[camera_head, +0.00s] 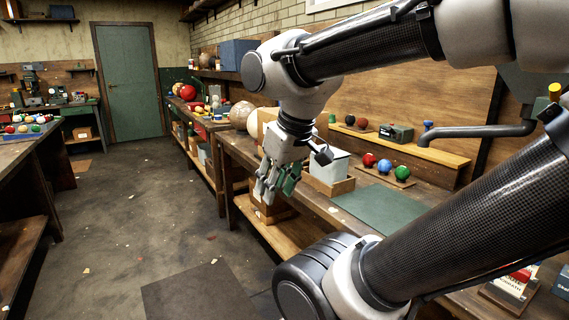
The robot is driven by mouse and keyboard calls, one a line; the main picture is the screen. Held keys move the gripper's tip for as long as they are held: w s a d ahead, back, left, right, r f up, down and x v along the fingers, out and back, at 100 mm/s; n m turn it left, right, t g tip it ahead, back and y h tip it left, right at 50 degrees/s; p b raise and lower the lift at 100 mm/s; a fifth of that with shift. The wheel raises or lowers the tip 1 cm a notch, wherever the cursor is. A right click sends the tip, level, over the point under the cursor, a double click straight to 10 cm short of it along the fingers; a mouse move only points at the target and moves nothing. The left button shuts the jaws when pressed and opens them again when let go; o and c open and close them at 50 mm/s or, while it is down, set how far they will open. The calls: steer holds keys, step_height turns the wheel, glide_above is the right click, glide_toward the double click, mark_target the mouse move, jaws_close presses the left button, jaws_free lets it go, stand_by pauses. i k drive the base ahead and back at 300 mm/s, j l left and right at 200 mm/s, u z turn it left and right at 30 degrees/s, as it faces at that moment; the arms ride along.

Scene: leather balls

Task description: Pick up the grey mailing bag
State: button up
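I cannot make out a grey mailing bag for certain in the head view. My gripper (273,192) hangs down from my arm near the middle of the picture, in front of the workbench edge. Its fingers point down. A green piece shows at its right side; I cannot tell whether this belongs to the gripper or lies behind it. The gap between the fingertips is too small and partly hidden to read.
The workbench (342,217) runs along the right wall, with a green mat (381,208) and red, blue and green balls (385,167). My arm covers much of the right side. Another bench (22,147) stands left. The floor between is mostly open, with a dark mat (200,293).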

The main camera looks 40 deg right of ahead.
mark_target(336, 172)
steer(key=i, duration=0.95)
steer(key=i+j+z, duration=0.1)
steer(key=i, duration=0.8)
steer(key=z, duration=0.4)
steer(key=i+z, duration=0.1)
steer(key=z, duration=0.7)
steer(key=i+j+z, duration=0.1)
steer(key=z, duration=0.3)
